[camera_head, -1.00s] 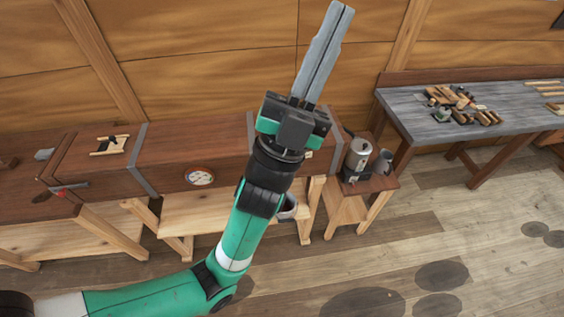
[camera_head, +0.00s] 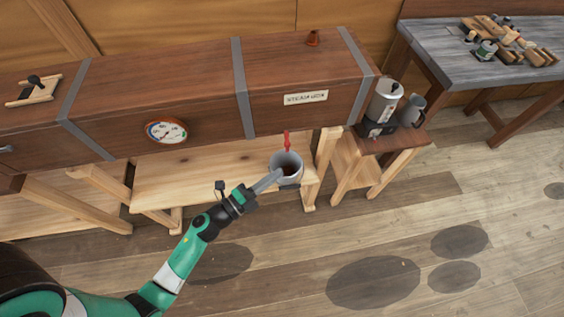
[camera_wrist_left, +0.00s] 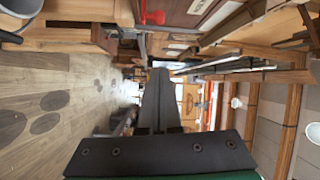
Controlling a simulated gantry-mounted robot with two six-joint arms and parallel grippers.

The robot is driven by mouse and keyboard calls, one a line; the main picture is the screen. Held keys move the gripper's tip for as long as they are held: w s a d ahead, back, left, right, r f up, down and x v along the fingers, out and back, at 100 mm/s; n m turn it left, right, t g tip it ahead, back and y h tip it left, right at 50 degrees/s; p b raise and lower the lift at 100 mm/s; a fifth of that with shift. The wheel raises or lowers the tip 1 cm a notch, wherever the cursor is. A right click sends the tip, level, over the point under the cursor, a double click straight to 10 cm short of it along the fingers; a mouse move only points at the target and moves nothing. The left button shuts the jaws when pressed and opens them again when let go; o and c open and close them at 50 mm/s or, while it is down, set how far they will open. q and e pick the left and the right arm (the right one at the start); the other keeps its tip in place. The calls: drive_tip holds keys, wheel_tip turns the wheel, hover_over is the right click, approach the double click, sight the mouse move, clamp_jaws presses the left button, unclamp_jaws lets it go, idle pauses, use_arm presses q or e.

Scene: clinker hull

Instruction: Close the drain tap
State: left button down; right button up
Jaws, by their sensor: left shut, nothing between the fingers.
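The drain tap has a red handle (camera_head: 287,141) under the right part of the long wooden steam box (camera_head: 200,75). The handle hangs above a grey bucket (camera_head: 298,178) on the low wooden bench. In the left wrist view, the red handle (camera_wrist_left: 152,16) shows at the top and the bucket (camera_wrist_left: 22,8) is cut off at the top left. My left gripper (camera_head: 276,175) is shut and empty, its tips at the bucket's left side in the picture, below the tap. I cannot tell whether they touch the bucket. The shut fingers also fill the middle of the left wrist view (camera_wrist_left: 158,75).
A round gauge (camera_head: 167,132) and a label plate (camera_head: 305,98) are on the box front. A metal boiler (camera_head: 383,101) and a jug (camera_head: 411,111) stand on a small stand at right. A grey workbench (camera_head: 450,65) holds tools. The floor in front is clear.

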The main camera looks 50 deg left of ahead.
sight(287, 139)
use_arm(q)
drive_tip(key=w+b, duration=0.2)
drive_tip(key=w, duration=0.8)
drive_tip(key=a, duration=0.1)
drive_tip(key=s+a, duration=0.1)
drive_tip(key=a, duration=0.1)
drive_tip(key=shift+s+a, duration=0.35)
use_arm(e)
drive_tip(key=shift+f, duration=0.95)
drive_tip(key=shift+w+a, duration=0.1)
drive_tip(key=shift+a, duration=0.05)
use_arm(q)
drive_tip(key=shift+s+a+m+h, duration=0.25)
drive_tip(key=shift+m+h, duration=0.15)
drive_tip(key=shift+h, duration=0.3)
use_arm(e)
drive_tip(key=shift+w+a+r, duration=0.1)
drive_tip(key=shift+a+r, duration=0.05)
drive_tip(key=shift+a, duration=0.35)
